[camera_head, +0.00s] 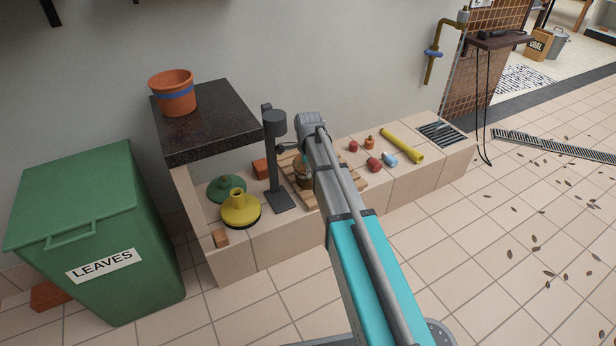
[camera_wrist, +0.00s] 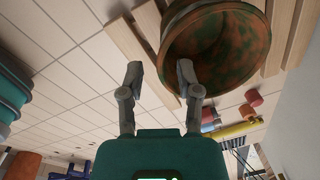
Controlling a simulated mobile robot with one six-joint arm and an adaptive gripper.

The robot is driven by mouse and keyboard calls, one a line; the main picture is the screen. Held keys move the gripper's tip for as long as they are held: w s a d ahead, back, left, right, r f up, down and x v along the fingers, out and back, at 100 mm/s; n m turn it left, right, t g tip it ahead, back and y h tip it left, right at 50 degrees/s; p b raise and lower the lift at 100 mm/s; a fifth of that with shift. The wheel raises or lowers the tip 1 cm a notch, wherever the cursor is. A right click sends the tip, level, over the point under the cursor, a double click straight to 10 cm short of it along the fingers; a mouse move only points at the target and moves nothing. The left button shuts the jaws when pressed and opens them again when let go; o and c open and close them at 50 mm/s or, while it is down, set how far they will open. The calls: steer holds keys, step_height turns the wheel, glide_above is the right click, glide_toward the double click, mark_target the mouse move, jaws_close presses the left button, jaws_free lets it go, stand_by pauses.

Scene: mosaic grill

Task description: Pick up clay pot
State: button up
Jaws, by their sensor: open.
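A round pot with mottled rust-brown and green sides (camera_wrist: 215,45) fills the top of the wrist view, its wide mouth toward the camera. In the head view a small part of this brownish pot (camera_head: 304,174) shows on a wooden pallet, partly behind my arm. My gripper (camera_wrist: 160,68) is open and empty, with both fingers apart. The right finger overlaps the pot's rim in the picture; I cannot tell whether it touches. The left finger lies clear of the pot. My arm hides the gripper in the head view. An orange pot with a blue band (camera_head: 173,93) stands on the dark countertop.
The wooden pallet (camera_head: 327,201) lies on a low tiled ledge. A dark grey stand (camera_head: 276,160) rises just left of it. Yellow (camera_head: 240,208) and green (camera_head: 226,188) round objects sit farther left. A yellow tube (camera_head: 402,146) and small red items lie right. A green LEAVES bin (camera_head: 100,225) stands left.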

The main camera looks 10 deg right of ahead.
steer(key=shift+w+d+f+b, duration=0.15)
steer(key=shift+f+b, duration=0.85)
steer(key=shift+f, duration=0.15)
steer(key=shift+w+d+f+b, duration=0.1)
steer(key=shift+w+f+b, duration=0.05)
steer(key=shift+f+b, duration=0.9)
jaws_close()
